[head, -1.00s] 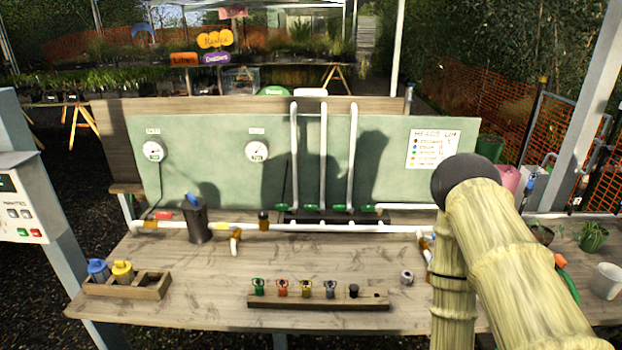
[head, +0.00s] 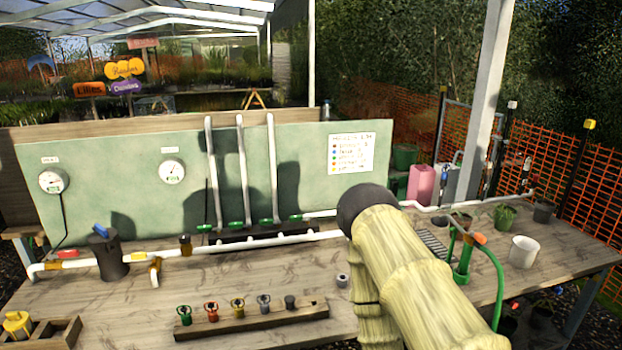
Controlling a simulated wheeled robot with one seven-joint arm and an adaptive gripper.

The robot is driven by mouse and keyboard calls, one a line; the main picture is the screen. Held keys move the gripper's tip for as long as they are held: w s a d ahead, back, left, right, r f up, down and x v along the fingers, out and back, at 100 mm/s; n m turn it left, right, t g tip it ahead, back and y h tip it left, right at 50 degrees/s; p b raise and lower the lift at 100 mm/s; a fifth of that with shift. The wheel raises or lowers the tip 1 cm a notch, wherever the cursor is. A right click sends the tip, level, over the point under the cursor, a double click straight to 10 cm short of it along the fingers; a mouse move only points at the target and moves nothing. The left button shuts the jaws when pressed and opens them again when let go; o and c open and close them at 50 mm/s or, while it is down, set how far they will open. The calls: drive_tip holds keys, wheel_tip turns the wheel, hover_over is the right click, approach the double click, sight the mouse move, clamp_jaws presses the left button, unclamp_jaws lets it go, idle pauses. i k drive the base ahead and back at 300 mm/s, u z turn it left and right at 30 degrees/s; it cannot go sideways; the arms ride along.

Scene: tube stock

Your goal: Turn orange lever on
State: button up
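An orange lever (head: 478,239) sits on top of an upright green fitting (head: 463,262) on the right part of the bench, with a green hose curving down beside it. Whether the lever stands on or off is too small to tell. My bamboo-textured arm rises in front of the bench, just left of the green fitting in the picture. My gripper is not in view.
White pipe (head: 310,239) runs along the bench before a green panel (head: 110,195). A wooden rack (head: 250,323) of coloured fittings lies at the front. A white pot (head: 523,252) and plants stand right of the lever. Bare bench shows at left centre.

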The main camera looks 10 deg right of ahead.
sight(478, 236)
drive_tip(key=z, duration=1.45)
drive_tip(key=k, duration=0.6)
drive_tip(key=u, duration=0.6)
drive_tip(key=i, duration=1.5)
drive_tip(key=z, duration=0.45)
